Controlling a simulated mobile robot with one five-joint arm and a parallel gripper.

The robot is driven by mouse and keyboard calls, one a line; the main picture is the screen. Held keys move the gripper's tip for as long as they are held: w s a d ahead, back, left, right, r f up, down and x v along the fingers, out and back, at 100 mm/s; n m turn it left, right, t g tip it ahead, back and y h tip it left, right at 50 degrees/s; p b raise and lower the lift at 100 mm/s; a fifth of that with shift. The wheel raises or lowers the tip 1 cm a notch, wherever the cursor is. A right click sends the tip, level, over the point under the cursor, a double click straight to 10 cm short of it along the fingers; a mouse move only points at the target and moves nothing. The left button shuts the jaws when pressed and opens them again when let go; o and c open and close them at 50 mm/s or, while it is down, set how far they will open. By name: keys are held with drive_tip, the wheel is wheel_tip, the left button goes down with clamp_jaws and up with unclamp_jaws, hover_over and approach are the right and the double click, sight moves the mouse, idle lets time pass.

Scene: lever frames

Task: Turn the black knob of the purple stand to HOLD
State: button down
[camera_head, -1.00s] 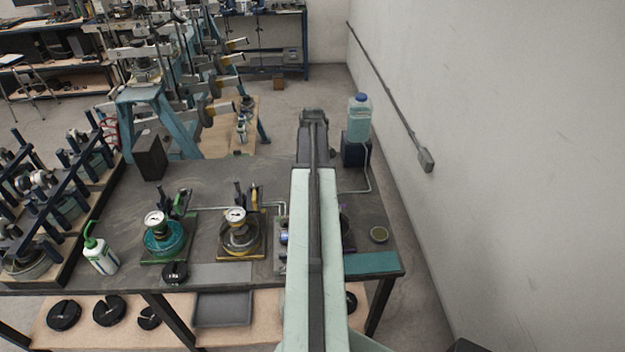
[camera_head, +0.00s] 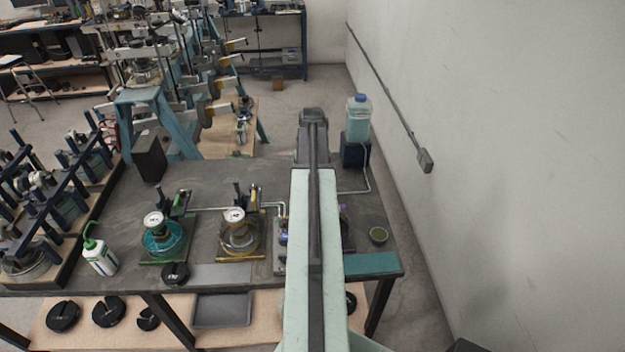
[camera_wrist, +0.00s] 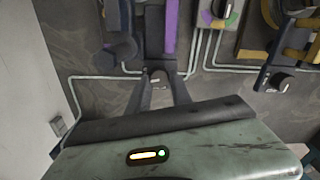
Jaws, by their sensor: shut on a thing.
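The purple stand is mostly behind my arm in the head view, with a small purple part (camera_head: 346,213) showing at its right. In the wrist view its purple upright (camera_wrist: 171,27) is at the top centre. My gripper (camera_wrist: 159,84) is shut on the black knob (camera_wrist: 157,76) at the stand's near end. The fingers lie on either side of the knob and cover much of it. A small pale patch shows on its top. I cannot read a HOLD mark or tell where the knob points.
A yellow stand with a white gauge (camera_head: 235,215) and a teal stand (camera_head: 163,238) are left of my arm. Another black knob (camera_wrist: 282,82) shows at right in the wrist view.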

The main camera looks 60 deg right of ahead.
idle(0.5)
drive_tip(key=c, duration=1.4)
unclamp_jaws()
drive_tip(key=shift+c, duration=0.2)
drive_tip(key=shift+r, duration=0.1)
wheel_tip(320, 180, up, 8)
drive_tip(key=p, duration=0.8)
drive_tip(key=shift+f, duration=0.2)
